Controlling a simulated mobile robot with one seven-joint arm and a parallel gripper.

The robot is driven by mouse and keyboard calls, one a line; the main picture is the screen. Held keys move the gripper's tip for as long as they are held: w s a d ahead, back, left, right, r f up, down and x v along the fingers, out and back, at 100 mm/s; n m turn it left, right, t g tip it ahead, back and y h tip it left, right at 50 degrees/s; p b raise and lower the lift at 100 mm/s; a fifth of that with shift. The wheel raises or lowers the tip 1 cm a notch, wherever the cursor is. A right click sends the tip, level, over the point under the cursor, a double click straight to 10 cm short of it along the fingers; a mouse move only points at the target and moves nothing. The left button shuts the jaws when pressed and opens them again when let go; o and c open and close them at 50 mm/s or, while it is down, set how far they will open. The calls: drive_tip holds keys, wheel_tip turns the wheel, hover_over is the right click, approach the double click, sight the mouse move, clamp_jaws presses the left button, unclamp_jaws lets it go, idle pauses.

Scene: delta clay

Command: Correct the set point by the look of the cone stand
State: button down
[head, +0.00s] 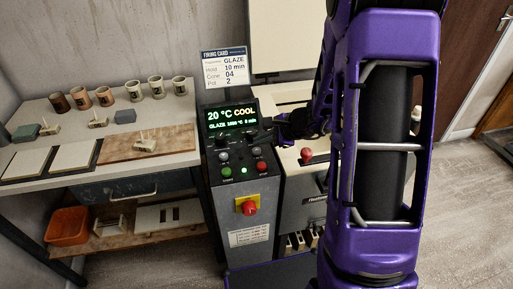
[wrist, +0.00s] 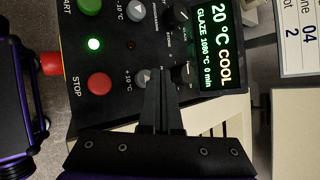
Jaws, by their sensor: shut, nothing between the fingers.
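My gripper (wrist: 158,75) is shut and empty, its fingertips close to the grey +10 °C button (wrist: 141,79); contact cannot be told. In the head view my gripper (head: 284,127) is at the panel's right edge. The -10 °C button (wrist: 136,10) is clear. A cone stand (head: 145,144) with thin upright cones sits on a brown board; similar small stands (head: 98,122) are behind it. The firing card (head: 224,68) shows GLAZE, 10 min, cone 04, 2.
The panel also has a green START button (wrist: 89,6), a red STOP button (wrist: 99,84), two dark knobs (wrist: 183,72) and a red emergency button (head: 249,207). Several mugs (head: 106,96) line the bench. An orange basket (head: 68,226) is on the lower shelf.

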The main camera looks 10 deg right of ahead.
sight(260, 151)
drive_tip(key=shift+r+p, duration=1.7)
drive_tip(key=shift+r, duration=0.85)
drive_tip(key=shift+w+r, duration=0.1)
idle(0.9)
